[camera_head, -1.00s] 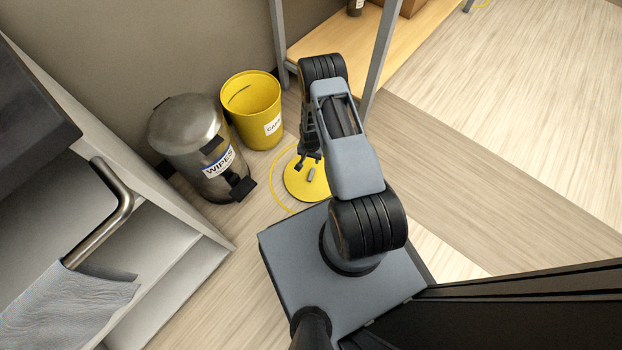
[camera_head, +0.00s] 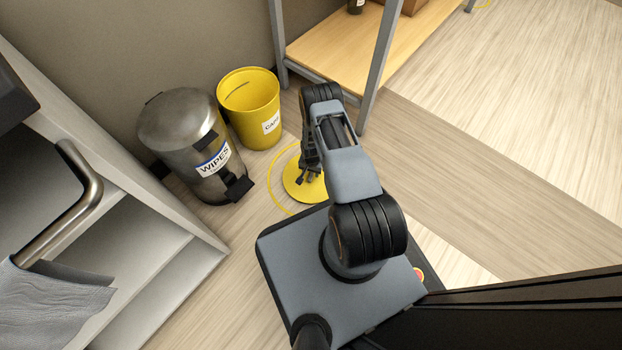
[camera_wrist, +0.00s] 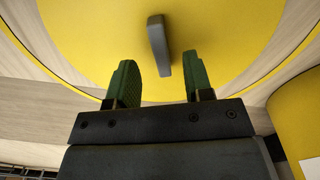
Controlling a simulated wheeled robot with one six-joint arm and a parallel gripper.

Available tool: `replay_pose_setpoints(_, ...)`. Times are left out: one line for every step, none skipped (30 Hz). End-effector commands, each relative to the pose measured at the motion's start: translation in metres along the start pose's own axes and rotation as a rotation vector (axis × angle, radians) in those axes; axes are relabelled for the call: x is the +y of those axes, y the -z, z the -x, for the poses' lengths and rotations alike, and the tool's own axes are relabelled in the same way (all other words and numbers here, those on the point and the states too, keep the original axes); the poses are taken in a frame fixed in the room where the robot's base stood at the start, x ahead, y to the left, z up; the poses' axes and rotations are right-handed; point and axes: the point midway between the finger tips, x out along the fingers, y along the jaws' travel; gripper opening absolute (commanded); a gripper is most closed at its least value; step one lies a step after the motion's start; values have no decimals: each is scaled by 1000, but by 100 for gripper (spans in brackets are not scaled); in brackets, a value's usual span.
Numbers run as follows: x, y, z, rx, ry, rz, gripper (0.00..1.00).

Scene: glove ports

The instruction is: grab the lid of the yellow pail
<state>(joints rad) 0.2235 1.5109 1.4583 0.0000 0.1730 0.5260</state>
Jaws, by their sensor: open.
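The yellow pail (camera_head: 246,118), with a label on its front, stands open on the floor by the wall. Its round yellow lid (camera_head: 292,184) lies flat on the floor in front of it. The lid fills much of the wrist view (camera_wrist: 90,45), with a grey upright handle (camera_wrist: 158,45) near its middle. My gripper (camera_wrist: 160,75) is open and empty over the lid. Its green-padded fingers lie to the left and right of the handle, which shows just beyond their tips. In the head view my gripper (camera_head: 308,178) partly covers the lid and hides the handle.
A steel bin labelled WIPES (camera_head: 190,140) stands left of the pail. A shelf unit with a metal leg (camera_head: 376,70) is behind my arm. A white cabinet (camera_head: 150,240) with a bar handle is at left. Floor at right is clear.

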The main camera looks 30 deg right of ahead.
Motion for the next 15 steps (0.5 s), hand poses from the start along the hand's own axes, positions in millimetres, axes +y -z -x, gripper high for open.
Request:
replay_pose_setpoints(0, 1, -14, 0, 0, 0, 47)
replay_pose_setpoints(0, 1, -18, 1, 0, 0, 47)
replay_pose_setpoints(0, 1, -23, 0, 0, 0, 47)
replay_pose_setpoints(0, 1, -26, 0, 0, 0, 47)
replay_pose_setpoints(0, 1, -29, 0, 0, 0, 47)
replay_pose_setpoints(0, 1, -31, 1, 0, 0, 47)
replay_pose_setpoints(0, 1, -31, 2, 0, -1, 47)
replay_pose_setpoints(0, 1, -31, 2, 0, -1, 47)
replay_pose_setpoints(0, 1, -31, 2, 0, -1, 47)
replay_pose_setpoints(0, 1, -30, 2, 0, -1, 47)
replay_pose_setpoints(0, 1, -30, 2, 0, -1, 47)
replay_pose_setpoints(0, 1, -30, 2, 0, 0, 47)
replay_pose_setpoints(0, 1, -30, 2, 0, 0, 47)
replay_pose_setpoints(0, 1, -30, 2, 0, 0, 44)
replay_pose_setpoints(0, 1, -30, 2, 0, 0, 40)
